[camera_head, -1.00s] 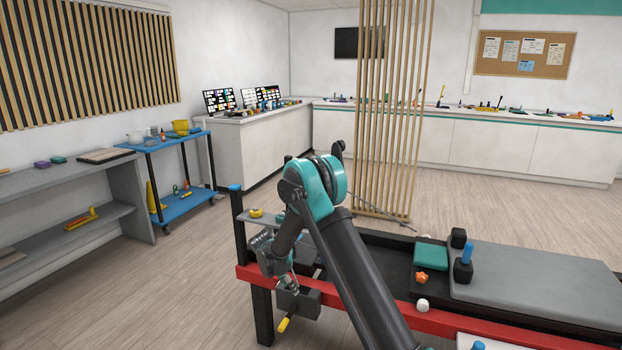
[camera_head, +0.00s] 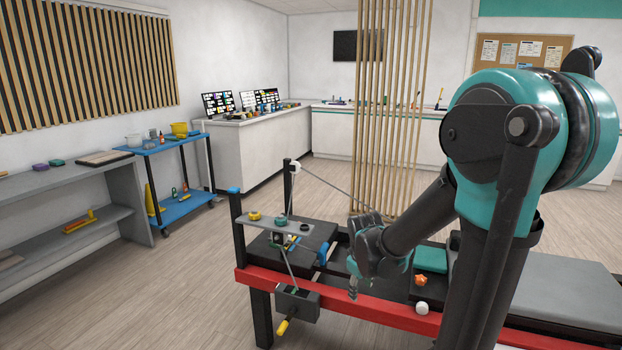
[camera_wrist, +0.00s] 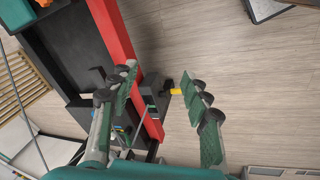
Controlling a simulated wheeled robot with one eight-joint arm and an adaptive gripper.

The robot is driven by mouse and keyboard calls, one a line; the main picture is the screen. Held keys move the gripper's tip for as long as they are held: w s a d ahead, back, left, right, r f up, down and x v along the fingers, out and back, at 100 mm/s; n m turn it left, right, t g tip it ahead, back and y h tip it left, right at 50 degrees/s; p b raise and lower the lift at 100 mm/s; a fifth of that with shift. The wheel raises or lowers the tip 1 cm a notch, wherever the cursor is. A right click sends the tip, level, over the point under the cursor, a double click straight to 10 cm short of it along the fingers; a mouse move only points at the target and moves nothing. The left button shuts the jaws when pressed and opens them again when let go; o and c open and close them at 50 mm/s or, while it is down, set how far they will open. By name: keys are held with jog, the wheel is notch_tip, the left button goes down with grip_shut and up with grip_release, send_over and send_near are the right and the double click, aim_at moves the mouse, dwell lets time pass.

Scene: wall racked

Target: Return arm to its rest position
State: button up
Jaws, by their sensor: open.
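My arm is folded up large at the right of the head view, its teal and black elbow raised high. My gripper (camera_head: 353,288) hangs from the wrist above the near red rail (camera_head: 400,316) of the bench, partly hidden by my own wrist. In the wrist view my gripper (camera_wrist: 160,85) has its two green fingers well apart. Nothing is held between them. The red rail and the floor show beyond the fingers.
A grey shelf (camera_head: 300,228) with small round pieces and a crank box (camera_head: 297,303) stand left of my gripper. A white ball (camera_head: 421,308), an orange knob (camera_head: 420,281) and a teal block (camera_head: 430,260) lie to the right. The floor at left is clear.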

jog(key=s+d+f+m+t, duration=0.1)
jog(key=s+d+m, duration=0.3)
jog(key=s+m, duration=0.4)
jog(key=s, duration=0.6)
jog(key=shift+d+f+y, duration=0.2)
jog(key=shift+f+y, duration=0.15)
jog(key=shift+y, duration=0.05)
